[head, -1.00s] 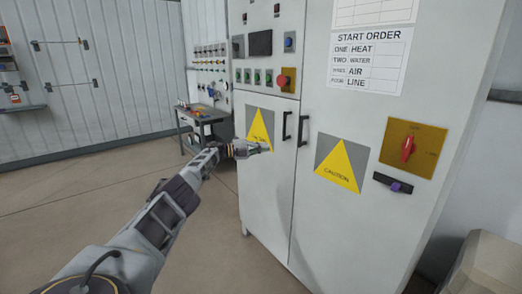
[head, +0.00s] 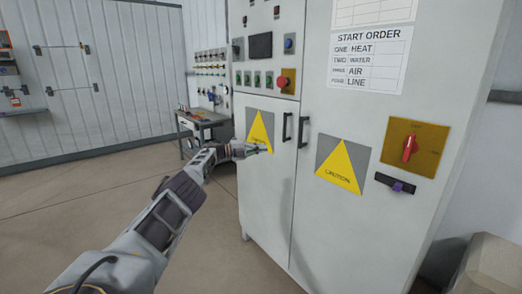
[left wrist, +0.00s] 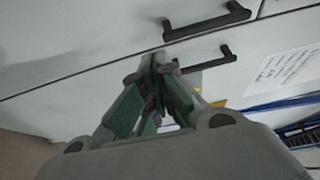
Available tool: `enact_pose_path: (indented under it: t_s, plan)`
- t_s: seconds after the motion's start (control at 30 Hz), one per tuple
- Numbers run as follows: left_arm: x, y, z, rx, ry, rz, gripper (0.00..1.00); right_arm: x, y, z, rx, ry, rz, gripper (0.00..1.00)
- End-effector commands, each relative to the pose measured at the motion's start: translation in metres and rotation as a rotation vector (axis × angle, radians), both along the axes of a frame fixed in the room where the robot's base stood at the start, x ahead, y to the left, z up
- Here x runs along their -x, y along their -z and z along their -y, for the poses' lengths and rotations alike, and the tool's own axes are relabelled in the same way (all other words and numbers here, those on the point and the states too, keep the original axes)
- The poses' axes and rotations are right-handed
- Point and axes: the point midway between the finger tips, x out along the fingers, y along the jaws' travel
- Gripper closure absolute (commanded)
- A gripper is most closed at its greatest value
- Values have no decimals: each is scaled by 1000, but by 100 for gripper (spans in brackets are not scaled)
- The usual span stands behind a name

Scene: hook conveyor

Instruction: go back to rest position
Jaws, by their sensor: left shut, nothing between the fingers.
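My left gripper (head: 262,149) is in front of the left door of a tall grey control cabinet (head: 265,200), over the edge of a yellow caution triangle. In the left wrist view its green-padded fingers (left wrist: 158,62) are closed together with nothing between them. The two black door handles (left wrist: 207,22) show beyond the fingertips, apart from them as far as I can see. In the head view the handles (head: 303,132) are to the right of the gripper, and both doors look shut. My right gripper is not in view.
The cabinet's right door bears a red rotary switch (head: 410,148) on a yellow plate and a black latch (head: 395,184). A start order sheet (head: 369,60) hangs above. A workbench (head: 203,122) stands behind at the left. The floor at the left is open.

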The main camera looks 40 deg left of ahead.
Motion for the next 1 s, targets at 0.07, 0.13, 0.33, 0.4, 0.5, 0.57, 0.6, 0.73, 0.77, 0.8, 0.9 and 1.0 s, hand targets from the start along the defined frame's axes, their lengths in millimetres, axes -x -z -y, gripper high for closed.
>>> enact_pose_path:
  t_s: [0.07, 0.13, 0.33, 0.4, 0.5, 0.57, 0.6, 0.73, 0.77, 0.8, 0.9, 1.0]
  plan:
    - [0, 0, 0, 0, 0, 0, 100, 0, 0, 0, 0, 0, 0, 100]
    - [0, 0, 0, 0, 0, 0, 100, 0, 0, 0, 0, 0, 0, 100]
    - [0, 0, 0, 0, 0, 0, 100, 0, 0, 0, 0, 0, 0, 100]
    - [0, 0, 0, 0, 0, 0, 100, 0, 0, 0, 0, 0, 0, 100]
    - [-1, 2, 1, 2, -2, -3, 100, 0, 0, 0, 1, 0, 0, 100]
    - [-2, 5, 3, 6, -4, -6, 100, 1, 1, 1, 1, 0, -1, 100]
    - [-4, 9, 4, 10, -6, -10, 100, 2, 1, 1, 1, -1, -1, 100]
    - [-11, 28, 12, 33, -23, -29, 100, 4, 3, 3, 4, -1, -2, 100]
    - [-13, 35, 15, 41, -29, -36, 100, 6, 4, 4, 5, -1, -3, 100]
    - [-16, 43, 18, 51, -37, -45, 100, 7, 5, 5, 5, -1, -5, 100]
    - [-23, 70, 28, 82, -62, -71, 100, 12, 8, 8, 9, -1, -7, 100]
    - [-28, 98, 38, 116, -92, -102, 100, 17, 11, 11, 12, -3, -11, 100]
